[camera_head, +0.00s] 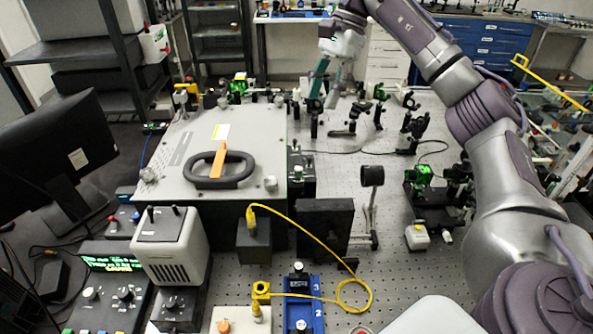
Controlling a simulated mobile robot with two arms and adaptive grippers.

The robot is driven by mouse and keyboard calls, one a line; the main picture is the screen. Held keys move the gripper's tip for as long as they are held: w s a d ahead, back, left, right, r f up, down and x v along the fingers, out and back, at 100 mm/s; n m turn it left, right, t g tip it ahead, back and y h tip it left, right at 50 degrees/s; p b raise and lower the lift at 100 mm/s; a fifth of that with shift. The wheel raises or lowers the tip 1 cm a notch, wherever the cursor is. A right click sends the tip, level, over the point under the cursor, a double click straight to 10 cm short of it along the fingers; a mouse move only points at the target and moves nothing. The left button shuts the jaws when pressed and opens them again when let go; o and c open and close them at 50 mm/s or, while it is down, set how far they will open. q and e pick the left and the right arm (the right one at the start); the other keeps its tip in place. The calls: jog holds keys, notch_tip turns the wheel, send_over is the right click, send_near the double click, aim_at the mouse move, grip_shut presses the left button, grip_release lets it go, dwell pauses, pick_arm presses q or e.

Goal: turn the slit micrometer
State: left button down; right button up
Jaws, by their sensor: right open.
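My right arm comes in from the right, and its gripper (323,100) hangs over the far part of the optical bench. Its fingers point down, spread apart, with nothing seen between them. The large grey spectrometer box (185,150), with a black handle on its lid, stands left of the gripper. A small dark fitting (301,172) sits at the box's right side. I cannot tell whether it is the slit micrometer, and no micrometer scale is readable. The gripper is well beyond this fitting and apart from it. My left gripper is not in view.
The perforated bench (330,185) carries several posts and mounts near the gripper. A black round optic (372,176) stands right of a black block (324,226). A yellow fibre (310,232) loops at the front beside a blue stage (303,305). A monitor (55,150) stands at left.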

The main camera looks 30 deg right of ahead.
aim_at(299, 168)
jog(key=x, duration=1)
jog(key=d+b+x, duration=0.1)
jog(key=x, duration=0.4)
jog(key=shift+w+a+f, duration=0.15)
jog(key=shift+w+f, duration=0.05)
jog(key=shift+f, duration=0.35)
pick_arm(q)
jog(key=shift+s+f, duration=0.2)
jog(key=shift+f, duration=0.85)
pick_arm(e)
jog(key=shift+w+a+f, duration=0.1)
jog(key=shift+a+f, duration=0.15)
jog(key=shift+f, duration=0.35)
grip_shut()
